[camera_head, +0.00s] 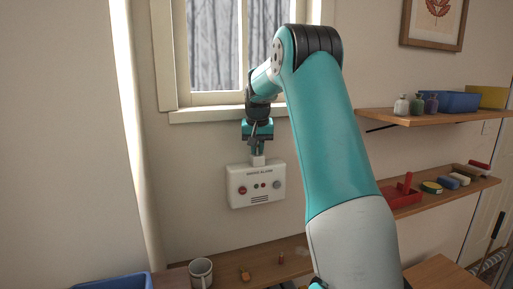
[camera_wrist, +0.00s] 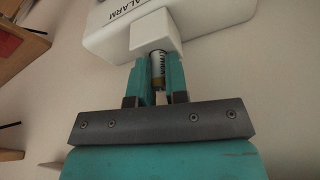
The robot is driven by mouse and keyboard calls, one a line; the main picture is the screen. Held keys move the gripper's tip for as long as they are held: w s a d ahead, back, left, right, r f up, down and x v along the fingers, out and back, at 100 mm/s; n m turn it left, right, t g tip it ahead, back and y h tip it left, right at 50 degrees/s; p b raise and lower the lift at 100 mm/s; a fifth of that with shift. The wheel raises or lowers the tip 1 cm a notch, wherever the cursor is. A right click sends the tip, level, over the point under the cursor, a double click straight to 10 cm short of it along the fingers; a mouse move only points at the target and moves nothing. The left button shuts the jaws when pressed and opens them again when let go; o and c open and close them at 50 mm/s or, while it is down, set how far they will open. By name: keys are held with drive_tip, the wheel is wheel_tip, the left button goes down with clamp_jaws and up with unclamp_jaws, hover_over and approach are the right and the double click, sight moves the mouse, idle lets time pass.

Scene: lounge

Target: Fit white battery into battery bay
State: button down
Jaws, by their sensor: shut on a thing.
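The white smoke alarm box (camera_head: 256,190) is mounted on the wall below the window; its white body also shows at the top of the wrist view (camera_wrist: 110,35). A small white battery bay (camera_wrist: 154,30) juts from its top edge and shows in the head view (camera_head: 257,160). My gripper (camera_head: 257,151) is just above the bay, pointing down. In the wrist view its teal fingers are shut on the white battery (camera_wrist: 158,68), which has dark lettering and a brassy end. The battery's far end meets the bay's mouth; how deep it sits is hidden.
A window sill (camera_head: 220,114) lies close behind my wrist. Below are a wooden shelf (camera_head: 225,270), a mug (camera_head: 201,272) and small orange-brown items. Wall shelves (camera_head: 440,118) with bottles and bins stand to the right. The wall left of the alarm is clear.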

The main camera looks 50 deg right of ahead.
drive_tip(key=shift+s+a+f+b, duration=0.1)
drive_tip(key=shift+s+f+b, duration=0.2)
drive_tip(key=shift+f, duration=0.4)
drive_tip(key=shift+s+a+f+b, duration=0.1)
drive_tip(key=shift+f+b, duration=0.25)
drive_tip(key=shift+f, duration=0.3)
idle(0.5)
drive_tip(key=shift+w+d+r+p, duration=0.1)
drive_tip(key=shift+r+p, duration=0.3)
drive_tip(key=shift+p, duration=0.4)
drive_tip(key=shift+w+d+r+p, duration=0.1)
drive_tip(key=shift+r+p, duration=0.3)
drive_tip(key=shift+p, duration=0.35)
drive_tip(key=shift+r, duration=0.15)
drive_tip(key=shift+r, duration=1)
drive_tip(key=shift+w+r+p, duration=0.2)
drive_tip(key=shift+r+p, duration=0.1)
drive_tip(key=shift+p, duration=0.1)
drive_tip(key=shift+f+b, duration=0.65)
drive_tip(key=shift+f, duration=0.35)
drive_tip(key=shift+s+f+p, duration=0.2)
drive_tip(key=shift+f+p, duration=0.1)
drive_tip(key=shift+p, duration=0.05)
idle(0.4)
